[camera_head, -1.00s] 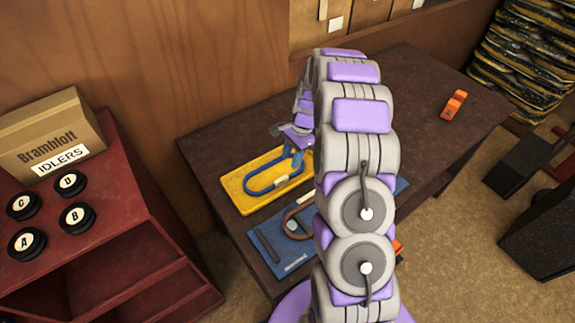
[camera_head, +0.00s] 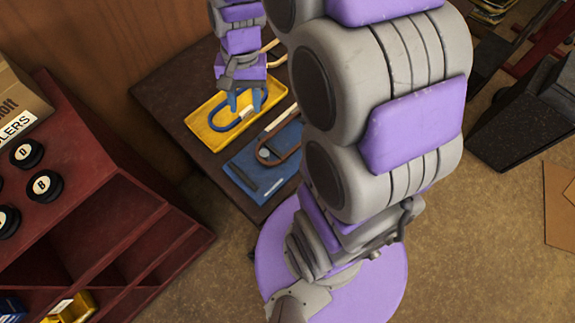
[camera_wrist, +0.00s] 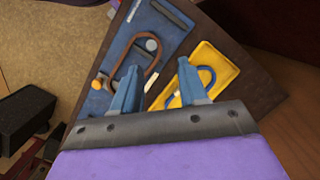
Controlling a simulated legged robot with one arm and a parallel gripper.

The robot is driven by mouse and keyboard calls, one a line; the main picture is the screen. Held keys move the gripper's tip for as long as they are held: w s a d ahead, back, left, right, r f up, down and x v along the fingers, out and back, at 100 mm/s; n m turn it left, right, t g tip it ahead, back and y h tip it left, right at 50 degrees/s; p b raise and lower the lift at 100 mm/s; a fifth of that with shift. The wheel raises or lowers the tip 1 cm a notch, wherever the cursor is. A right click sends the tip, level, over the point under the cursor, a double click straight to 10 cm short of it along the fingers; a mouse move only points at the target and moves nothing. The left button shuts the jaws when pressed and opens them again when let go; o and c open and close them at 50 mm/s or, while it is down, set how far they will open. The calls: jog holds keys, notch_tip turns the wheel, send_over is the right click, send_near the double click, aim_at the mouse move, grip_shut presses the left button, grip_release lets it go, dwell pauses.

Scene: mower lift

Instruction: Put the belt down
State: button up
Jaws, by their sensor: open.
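A blue belt (camera_head: 223,124) with a pale tag lies as a loop in a shallow yellow tray (camera_head: 196,119) on the dark table. It also shows in the wrist view (camera_wrist: 207,74), partly behind one finger. My gripper (camera_head: 240,98) is over the tray, with its blue fingers apart and nothing between them. In the wrist view my gripper (camera_wrist: 158,67) has one finger in front of the tray's edge and the other in front of the blue mat (camera_wrist: 108,64). I cannot tell whether a finger touches the belt.
A brown belt (camera_head: 264,152) lies on the blue mat beside a dark bar (camera_head: 241,177). A red shelf unit (camera_head: 120,210) with lettered black idlers (camera_head: 45,185) stands at left. A dark block (camera_head: 515,125) is on the floor at right. My arm hides the table's right part.

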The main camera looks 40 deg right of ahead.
jog(key=s+a+r+n+h, duration=0.1)
jog(key=s+n, duration=0.5)
jog(key=s, duration=1.4)
jog(key=shift+a+r+n+h, duration=0.4)
jog(key=shift+a+r, duration=0.15)
jog(key=shift+r, duration=0.1)
jog(key=shift+a, duration=0.1)
